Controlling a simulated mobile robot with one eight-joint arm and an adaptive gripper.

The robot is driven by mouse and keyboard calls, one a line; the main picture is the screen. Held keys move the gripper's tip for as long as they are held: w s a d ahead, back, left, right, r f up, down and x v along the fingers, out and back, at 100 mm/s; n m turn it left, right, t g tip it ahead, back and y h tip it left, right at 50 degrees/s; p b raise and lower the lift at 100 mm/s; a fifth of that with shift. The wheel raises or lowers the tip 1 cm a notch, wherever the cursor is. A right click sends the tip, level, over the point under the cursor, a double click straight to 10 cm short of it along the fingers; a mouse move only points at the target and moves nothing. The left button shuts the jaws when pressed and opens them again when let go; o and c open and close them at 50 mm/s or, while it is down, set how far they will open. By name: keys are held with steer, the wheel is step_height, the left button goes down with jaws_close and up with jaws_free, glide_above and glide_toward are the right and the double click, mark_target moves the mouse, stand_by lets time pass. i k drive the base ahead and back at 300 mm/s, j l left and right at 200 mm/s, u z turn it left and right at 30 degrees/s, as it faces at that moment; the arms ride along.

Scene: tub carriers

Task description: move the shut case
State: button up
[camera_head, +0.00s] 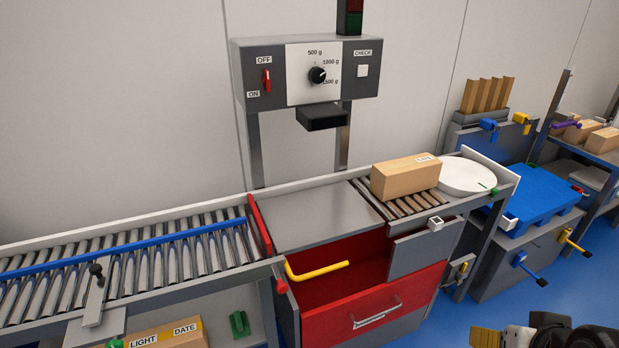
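A shut brown cardboard case (405,179) with a small white label on top sits on the short roller section (389,207), left of a white round disc (466,175). My gripper (500,341) shows only in part at the bottom right edge, well below and to the right of the case and apart from it. A yellow piece and dark parts of it are in view. Its fingertips are cut off, so I cannot tell whether it is open or shut.
A red drawer (372,322) is pulled out below the counter; a yellow bar (318,270) lies above it. A control box (306,72) stands behind the counter. A long roller conveyor (120,262) runs left. A blue platform (535,197) stands right. The grey counter top (318,212) is clear.

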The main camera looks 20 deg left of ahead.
mark_target(393, 179)
steer(key=u, duration=0.25)
steer(key=i+u, duration=0.4)
steer(key=i+l+u, duration=0.55)
steer(key=i+u, duration=0.2)
steer(key=i+l+u, duration=0.35)
steer(key=i+l, duration=0.05)
